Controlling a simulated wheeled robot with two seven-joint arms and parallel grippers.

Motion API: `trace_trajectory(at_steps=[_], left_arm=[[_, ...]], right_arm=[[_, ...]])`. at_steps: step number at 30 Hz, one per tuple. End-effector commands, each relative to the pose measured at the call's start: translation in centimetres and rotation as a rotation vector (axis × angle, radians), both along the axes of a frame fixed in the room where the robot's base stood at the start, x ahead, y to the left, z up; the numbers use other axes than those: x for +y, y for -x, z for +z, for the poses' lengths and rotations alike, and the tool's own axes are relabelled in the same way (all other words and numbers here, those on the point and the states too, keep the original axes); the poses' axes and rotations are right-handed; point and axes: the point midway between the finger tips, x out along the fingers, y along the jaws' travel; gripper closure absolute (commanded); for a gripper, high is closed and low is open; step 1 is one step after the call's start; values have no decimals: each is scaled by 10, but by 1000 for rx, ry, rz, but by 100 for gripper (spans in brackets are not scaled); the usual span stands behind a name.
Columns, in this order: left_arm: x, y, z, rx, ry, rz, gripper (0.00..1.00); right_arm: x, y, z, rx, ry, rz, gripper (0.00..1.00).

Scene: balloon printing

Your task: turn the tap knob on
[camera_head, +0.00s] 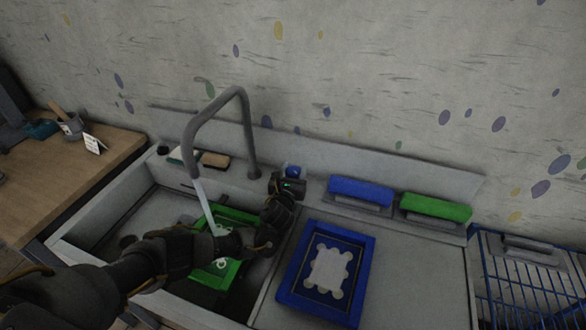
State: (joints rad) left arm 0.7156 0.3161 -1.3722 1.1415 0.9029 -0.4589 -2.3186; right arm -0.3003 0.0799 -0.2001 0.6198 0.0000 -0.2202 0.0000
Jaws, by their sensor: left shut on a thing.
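The grey tap (251,130) rises behind the sink and its spout bends to the left. A pale stream of water (204,206) falls from the spout into the sink (128,213). My right gripper is not in view.
A green frame (232,216) lies in the sink, partly behind my left arm. A blue frame (364,280) lies on the counter at right. Blue (361,191) and green (436,207) blocks stand behind it. A blue wire basket (530,290) is at far right.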

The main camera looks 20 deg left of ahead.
Motion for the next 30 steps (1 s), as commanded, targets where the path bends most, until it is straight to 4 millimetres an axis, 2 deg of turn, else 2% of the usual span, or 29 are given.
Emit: trace_trajectory(at_steps=[19, 20, 24, 30], left_arm=[[1, 0, 0, -2, -1, 47, 75], [1, 0, 0, -2, -1, 47, 49], [1, 0, 0, -2, 0, 46, 31], [0, 0, 0, -1, 0, 46, 31]], right_arm=[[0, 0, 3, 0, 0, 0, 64], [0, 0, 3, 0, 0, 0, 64], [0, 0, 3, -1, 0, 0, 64], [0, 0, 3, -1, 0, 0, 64]])
